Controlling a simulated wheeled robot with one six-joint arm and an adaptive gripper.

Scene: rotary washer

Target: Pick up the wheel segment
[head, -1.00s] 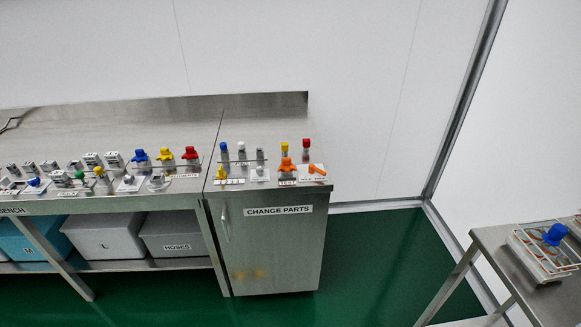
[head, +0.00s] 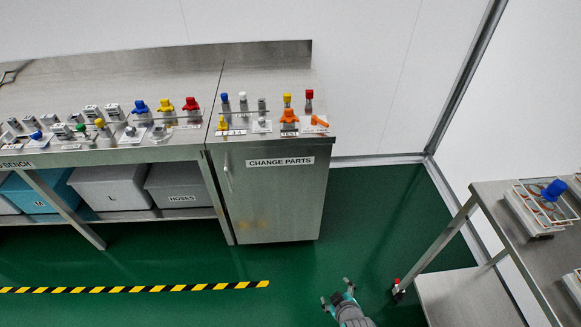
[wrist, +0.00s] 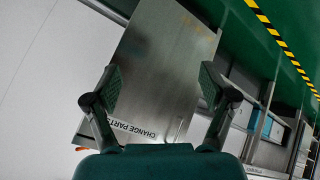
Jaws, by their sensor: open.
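I cannot tell which thing is the wheel segment. Small parts stand on the bench and cabinet top, and a clear-sided rack with a blue knob (head: 554,190) stands on the right table. My gripper (head: 336,291) is at the bottom of the head view, above the green floor, well apart from bench and right table. In the wrist view my gripper (wrist: 160,82) has its fingers wide apart with nothing between them. Beyond them shows the steel front of the cabinet marked CHANGE PARTS (wrist: 165,45).
The change-parts cabinet (head: 270,200) stands at the right end of the long bench (head: 50,95). Grey bins (head: 110,188) sit under the bench. The right table (head: 490,215) has a lower shelf (head: 465,297). Striped tape (head: 135,289) crosses the open green floor.

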